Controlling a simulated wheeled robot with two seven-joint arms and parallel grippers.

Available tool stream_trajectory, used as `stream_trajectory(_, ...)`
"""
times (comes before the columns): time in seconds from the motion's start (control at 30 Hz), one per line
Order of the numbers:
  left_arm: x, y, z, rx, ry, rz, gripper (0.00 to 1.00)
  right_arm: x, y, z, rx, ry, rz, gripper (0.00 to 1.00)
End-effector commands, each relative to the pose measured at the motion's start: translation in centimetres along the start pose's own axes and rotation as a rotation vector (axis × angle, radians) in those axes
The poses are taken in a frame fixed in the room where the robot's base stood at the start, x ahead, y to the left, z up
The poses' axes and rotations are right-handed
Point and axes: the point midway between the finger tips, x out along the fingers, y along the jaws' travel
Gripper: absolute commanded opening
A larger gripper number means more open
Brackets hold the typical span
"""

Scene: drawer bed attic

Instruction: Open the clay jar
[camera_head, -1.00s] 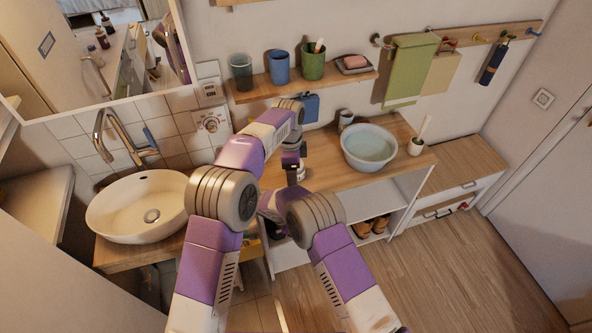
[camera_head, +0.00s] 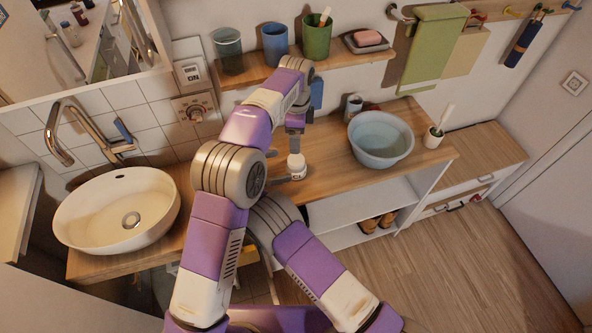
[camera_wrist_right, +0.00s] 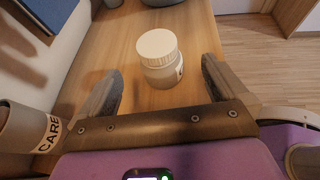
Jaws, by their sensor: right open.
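The clay jar (camera_head: 297,168) is a small pale jar standing upright on the wooden counter. Its round cream lid (camera_wrist_right: 156,43) is on in the right wrist view. My right gripper (camera_head: 287,166) is low over the counter, partly hidden behind my left arm. Its open fingers (camera_wrist_right: 161,68) point toward the jar from the left, one to each side of it, with visible gaps and nothing held. My left arm arches over, and its hand (camera_head: 295,128) points down just above or behind the jar; its jaws are too small to read.
A blue basin (camera_head: 380,140) and a white brush holder (camera_head: 433,137) stand to the right. A small cup (camera_head: 353,106) is behind. A wall shelf (camera_head: 345,66) holds cups. A cup marked CARE (camera_wrist_right: 25,128) is beside my right gripper. Counter between jar and basin is clear.

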Motion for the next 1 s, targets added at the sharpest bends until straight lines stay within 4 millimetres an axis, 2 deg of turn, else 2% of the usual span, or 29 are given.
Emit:
stream_trajectory(0.03, 1.3, 0.0, 0.0, 0.000, 0.000, 0.000, 0.78, 0.5, 0.0, -1.1, 0.000, -0.001, 0.000, 1.00)
stream_trajectory(0.2, 2.4, 0.0, 0.0, -0.001, 0.000, 0.000, 0.78, 1.0, 0.0, -2.1, 0.000, -0.002, 0.000, 1.00)
stream_trajectory(0.37, 2.3, 0.0, 0.0, -0.001, 0.000, 0.000, 0.78, 2.4, 0.0, -2.0, -0.001, -0.002, -0.003, 1.00)
stream_trajectory(0.7, 2.3, 0.0, 0.0, -0.001, 0.000, 0.000, 0.78, 7.2, 0.0, -2.0, 0.002, 0.001, -0.002, 1.00)
stream_trajectory(1.0, 2.3, 0.0, 0.0, -0.001, 0.000, 0.000, 0.78, 8.5, 0.0, -2.0, 0.002, 0.000, 0.000, 1.00)
